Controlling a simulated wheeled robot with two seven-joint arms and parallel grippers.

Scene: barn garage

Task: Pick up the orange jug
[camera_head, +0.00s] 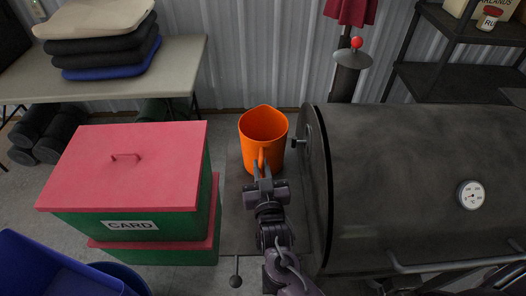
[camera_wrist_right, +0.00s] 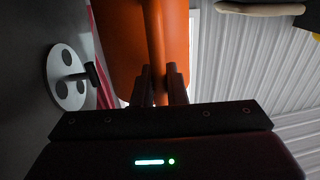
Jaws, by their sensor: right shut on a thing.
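The orange jug (camera_head: 264,128) stands upright on a dark shelf (camera_head: 236,212) between the red-lidded boxes and the grill barrel. Its open top faces up and its handle faces me. My right gripper (camera_head: 263,172) reaches in from below and is shut on the handle. In the right wrist view the jug (camera_wrist_right: 118,45) fills the upper middle, and the fingers (camera_wrist_right: 158,82) sit on both sides of its handle. I cannot tell whether the jug's base touches the shelf. My left gripper is not in view.
Green boxes with red lids (camera_head: 130,165) stand close on the left. The large dark grill barrel (camera_head: 410,180) with a gauge stands close on the right. A table (camera_head: 180,68) with stacked cushions is at the back left. A corrugated wall is behind.

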